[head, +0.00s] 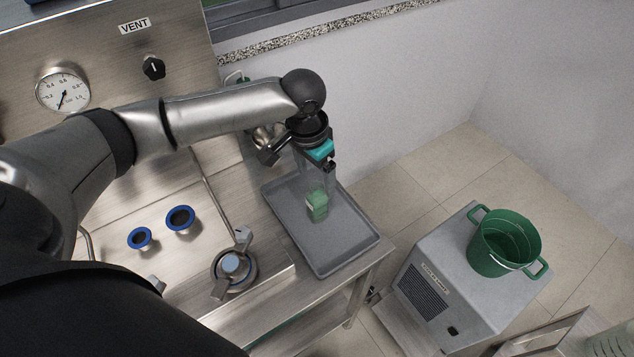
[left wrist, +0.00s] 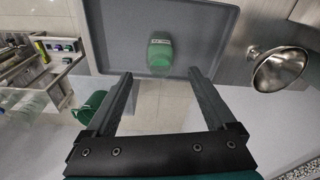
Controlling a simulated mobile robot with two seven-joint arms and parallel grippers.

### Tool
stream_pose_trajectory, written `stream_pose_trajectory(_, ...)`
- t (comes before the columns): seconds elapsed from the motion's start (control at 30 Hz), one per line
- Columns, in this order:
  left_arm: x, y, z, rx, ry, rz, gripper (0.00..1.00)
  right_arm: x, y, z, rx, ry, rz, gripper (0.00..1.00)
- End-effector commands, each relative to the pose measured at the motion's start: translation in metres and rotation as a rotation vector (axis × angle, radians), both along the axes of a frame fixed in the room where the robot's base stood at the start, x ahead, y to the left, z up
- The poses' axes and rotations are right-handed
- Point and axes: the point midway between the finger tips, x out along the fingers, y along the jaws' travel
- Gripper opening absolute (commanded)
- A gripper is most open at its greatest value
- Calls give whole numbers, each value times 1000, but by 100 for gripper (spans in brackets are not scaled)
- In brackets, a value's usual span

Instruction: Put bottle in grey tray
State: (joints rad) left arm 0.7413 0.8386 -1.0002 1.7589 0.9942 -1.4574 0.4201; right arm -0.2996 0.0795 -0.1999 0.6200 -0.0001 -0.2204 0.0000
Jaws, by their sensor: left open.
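The green bottle (head: 317,203) with a white label is in the grey tray (head: 345,252), near the tray's back left part in the head view. In the left wrist view the bottle (left wrist: 160,54) shows against the floor of the tray (left wrist: 112,32), beyond the fingertips. My left gripper (head: 316,183) reaches down over the tray, close to the bottle. In the left wrist view the fingers of my left gripper (left wrist: 161,76) are spread apart with nothing held between them. My right gripper is in neither view.
The tray lies on a steel bench with a pressure gauge (head: 63,90) and two blue-rimmed ports (head: 180,219) to the left. A clamp fitting (head: 232,266) stands left of the tray. A green bucket (head: 504,243) sits on a grey unit (head: 440,292) at right.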

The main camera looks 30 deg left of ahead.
Motion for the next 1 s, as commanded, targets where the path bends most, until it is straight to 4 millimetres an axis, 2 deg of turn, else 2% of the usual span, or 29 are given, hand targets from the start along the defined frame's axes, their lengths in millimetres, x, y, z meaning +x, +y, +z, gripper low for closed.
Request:
stream_pose_trajectory(0.03,-1,1,14,1,-4,-2,89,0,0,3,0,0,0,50)
stream_pose_trajectory(0.2,-5,2,47,1,-4,-1,89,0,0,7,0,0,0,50)
stream_pose_trajectory(0.4,-7,3,69,1,0,0,89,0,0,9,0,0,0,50)
stream_pose_trajectory(1.0,-8,3,72,0,1,0,89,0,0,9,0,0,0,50)
